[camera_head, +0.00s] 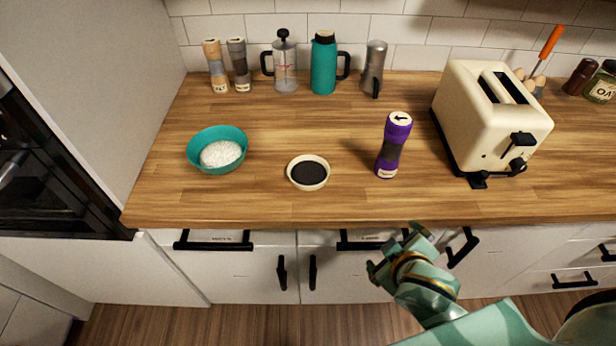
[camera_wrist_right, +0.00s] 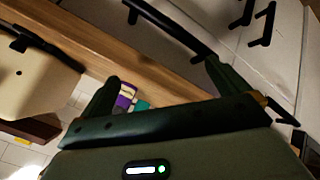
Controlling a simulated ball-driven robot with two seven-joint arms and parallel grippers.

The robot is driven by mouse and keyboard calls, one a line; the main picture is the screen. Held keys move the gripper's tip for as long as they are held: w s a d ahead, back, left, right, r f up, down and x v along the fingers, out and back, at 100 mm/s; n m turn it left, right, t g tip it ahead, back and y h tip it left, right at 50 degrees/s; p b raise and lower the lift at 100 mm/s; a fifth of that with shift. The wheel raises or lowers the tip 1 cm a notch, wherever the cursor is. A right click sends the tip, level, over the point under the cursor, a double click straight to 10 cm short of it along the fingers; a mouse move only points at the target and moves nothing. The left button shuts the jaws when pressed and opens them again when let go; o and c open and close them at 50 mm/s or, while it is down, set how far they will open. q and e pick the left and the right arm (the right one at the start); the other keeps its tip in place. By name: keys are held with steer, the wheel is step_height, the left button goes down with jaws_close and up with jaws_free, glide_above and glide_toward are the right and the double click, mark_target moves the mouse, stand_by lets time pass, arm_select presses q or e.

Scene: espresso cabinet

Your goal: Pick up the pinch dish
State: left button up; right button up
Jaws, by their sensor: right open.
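The pinch dish (camera_head: 308,184) is a small cream-rimmed round dish with dark contents, upright near the front edge of the wooden counter in the head view. My right gripper (camera_head: 389,250) is below and to the right of it, in front of the cabinet fronts and apart from the dish. Its two fingers are spread and empty; they also show in the right wrist view (camera_wrist_right: 160,85). The dish cannot be made out in the right wrist view. My left gripper is not in view.
A teal bowl (camera_head: 204,166) with white grains stands left of the dish. A purple grinder (camera_head: 396,142) stands to its right, with a cream toaster (camera_head: 484,125) beyond. Grinders, a press, a teal flask (camera_head: 323,68) and a metal pot line the wall. Counter around the dish is clear.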

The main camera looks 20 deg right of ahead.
steer(key=w+a+r+m+t+y, duration=0.2)
steer(key=w+a+r+m+t, duration=0.1)
steer(key=w+a+r, duration=0.2)
steer(key=m+t+y+b, duration=0.1)
steer(key=t+y+b, duration=0.1)
steer(key=y, duration=0.1)
glide_toward(306, 169)
steer(key=b+x, duration=0.2)
steer(key=x, duration=0.3)
steer(key=shift+w+a+f, duration=0.15)
steer(key=shift+f, duration=0.1)
steer(key=shift+r, duration=0.1)
steer(key=c, duration=0.8)
steer(key=shift+c, duration=0.2)
steer(key=shift+r, duration=0.15)
